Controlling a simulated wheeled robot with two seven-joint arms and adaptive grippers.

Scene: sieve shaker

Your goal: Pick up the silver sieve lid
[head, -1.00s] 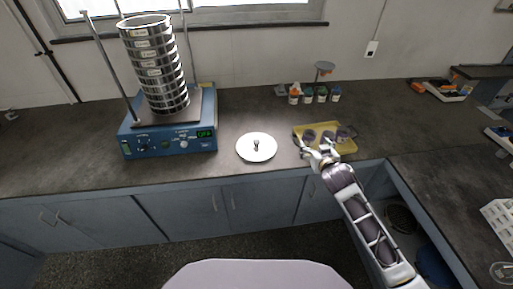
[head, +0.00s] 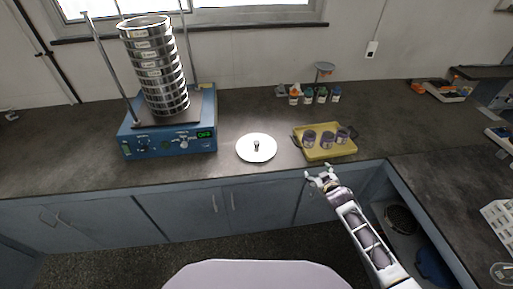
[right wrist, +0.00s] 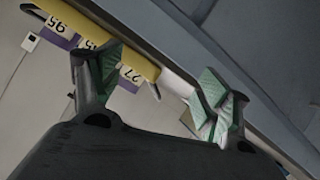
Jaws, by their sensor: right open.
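The silver sieve lid (head: 257,148) is a round, pale disc with a small dark knob at its centre. It lies flat on the dark counter, right of the blue sieve shaker (head: 170,128). My right gripper (head: 320,172) is open and empty at the counter's front edge, to the right of the lid and apart from it. In the right wrist view its two green-padded fingers (right wrist: 160,85) are spread with nothing between them. The lid does not show in the right wrist view. My left gripper is not in view.
A stack of several sieves (head: 157,65) stands on the shaker between upright rods. A yellow tray (head: 325,154) with purple-labelled jars lies just beyond my right gripper. Small bottles (head: 308,97) stand behind it. The counter around the lid is clear.

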